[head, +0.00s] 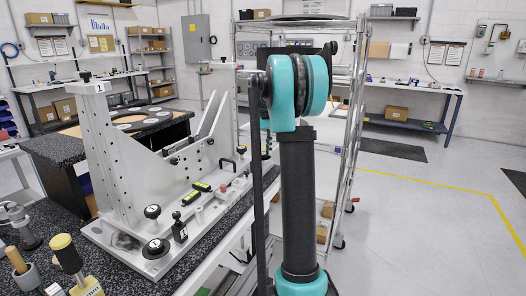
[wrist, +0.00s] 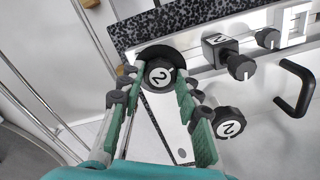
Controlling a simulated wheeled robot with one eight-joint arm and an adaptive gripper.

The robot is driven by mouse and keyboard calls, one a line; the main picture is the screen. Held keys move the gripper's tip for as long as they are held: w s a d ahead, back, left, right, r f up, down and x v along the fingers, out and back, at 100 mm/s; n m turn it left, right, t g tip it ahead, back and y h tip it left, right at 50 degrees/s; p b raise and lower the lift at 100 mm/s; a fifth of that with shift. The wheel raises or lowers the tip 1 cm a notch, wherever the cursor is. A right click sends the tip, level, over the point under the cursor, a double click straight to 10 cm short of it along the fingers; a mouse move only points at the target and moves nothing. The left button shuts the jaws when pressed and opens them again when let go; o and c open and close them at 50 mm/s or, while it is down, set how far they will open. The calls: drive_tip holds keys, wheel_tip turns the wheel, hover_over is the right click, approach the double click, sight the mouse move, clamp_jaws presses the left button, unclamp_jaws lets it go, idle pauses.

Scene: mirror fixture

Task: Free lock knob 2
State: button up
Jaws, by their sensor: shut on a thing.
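My gripper (wrist: 160,82) has green-padded fingers, one on each side of a round black knob (wrist: 158,73) with a white 2 on its face. It is shut on this knob, which sits near the dark speckled bench edge. Another black knob (wrist: 230,122) marked 2 stands just outside the right finger, apart from the grip. A black block marked 2 (wrist: 217,46) with a side knob sits further right on the pale plate. In the head view the mirror fixture (head: 122,150) stands on the bench, with knobs marked 1 near its front; my arm hides my gripper there.
A black handle (wrist: 295,88) rises from the plate at the right in the wrist view. In the head view, a wire rack (head: 350,130) stands behind my arm. Loose tools (head: 72,262) lie at the bench's left front. The floor to the right is open.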

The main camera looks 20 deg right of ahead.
sight(263, 153)
drive_tip(key=n, duration=0.5)
drive_tip(key=shift+n, duration=2.4)
drive_tip(key=o, duration=1.2)
drive_tip(key=shift+c, duration=0.2)
wheel_tip(263, 153, up, 12)
